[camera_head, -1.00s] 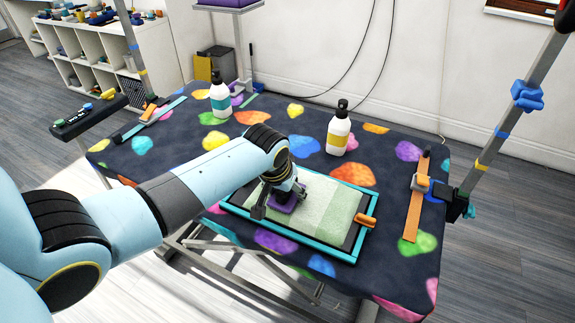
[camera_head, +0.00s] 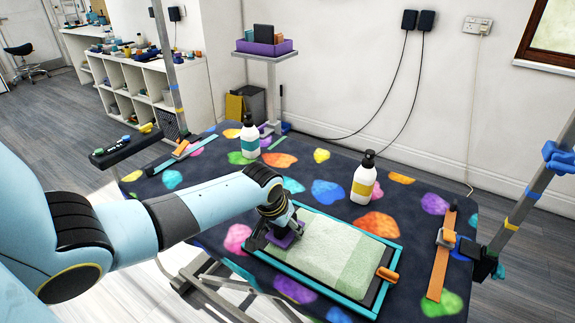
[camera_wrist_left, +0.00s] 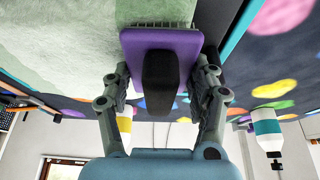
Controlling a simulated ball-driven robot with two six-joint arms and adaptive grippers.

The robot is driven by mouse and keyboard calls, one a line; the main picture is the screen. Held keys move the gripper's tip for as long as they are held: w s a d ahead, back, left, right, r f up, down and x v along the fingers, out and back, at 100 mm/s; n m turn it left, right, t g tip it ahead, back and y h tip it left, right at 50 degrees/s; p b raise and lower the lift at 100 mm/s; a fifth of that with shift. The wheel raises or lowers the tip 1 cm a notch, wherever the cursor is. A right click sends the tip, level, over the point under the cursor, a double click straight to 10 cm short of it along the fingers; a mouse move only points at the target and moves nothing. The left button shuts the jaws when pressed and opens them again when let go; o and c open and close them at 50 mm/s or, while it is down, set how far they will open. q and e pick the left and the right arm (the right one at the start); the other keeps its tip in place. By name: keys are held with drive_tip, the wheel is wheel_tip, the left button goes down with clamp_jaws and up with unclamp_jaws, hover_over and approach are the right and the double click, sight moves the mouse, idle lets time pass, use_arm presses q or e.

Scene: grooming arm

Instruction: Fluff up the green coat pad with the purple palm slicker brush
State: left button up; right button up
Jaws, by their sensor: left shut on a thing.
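The green coat pad (camera_head: 335,250) lies in a teal-edged frame on the dark, colour-spotted table. Part of its surface is a paler green than the rest. My left gripper (camera_head: 278,228) is at the pad's left end, shut on the purple palm slicker brush (camera_head: 289,236). In the left wrist view the brush (camera_wrist_left: 134,48) shows its purple back and black handle (camera_wrist_left: 160,82) between the fingers. Its bristles face the pad (camera_wrist_left: 60,50) at its edge; whether they touch it is unclear. My right gripper is not in view.
An orange clip (camera_head: 387,275) sits on the frame's right side. Two pump bottles, one teal-labelled (camera_head: 250,140) and one yellow-labelled (camera_head: 363,180), stand behind the pad. An orange strap (camera_head: 438,262) and a grey post (camera_head: 530,190) are at the right.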

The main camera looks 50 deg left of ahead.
sight(336, 257)
use_arm(q)
drive_tip(key=shift+s, duration=0.1)
idle(0.4)
drive_tip(key=shift+d, duration=0.3)
drive_tip(key=d, duration=0.2)
drive_tip(key=w+d+p, duration=0.1)
drive_tip(key=d, duration=0.2)
drive_tip(key=shift+w+d+p, duration=0.3)
drive_tip(key=shift+w+d, duration=0.1)
drive_tip(key=shift+d, duration=0.15)
drive_tip(key=d, duration=0.3)
drive_tip(key=w+d, duration=0.1)
drive_tip(key=d, duration=0.2)
drive_tip(key=shift+w+d+f, duration=0.1)
drive_tip(key=shift+w+d, duration=0.05)
drive_tip(key=shift+d, duration=0.15)
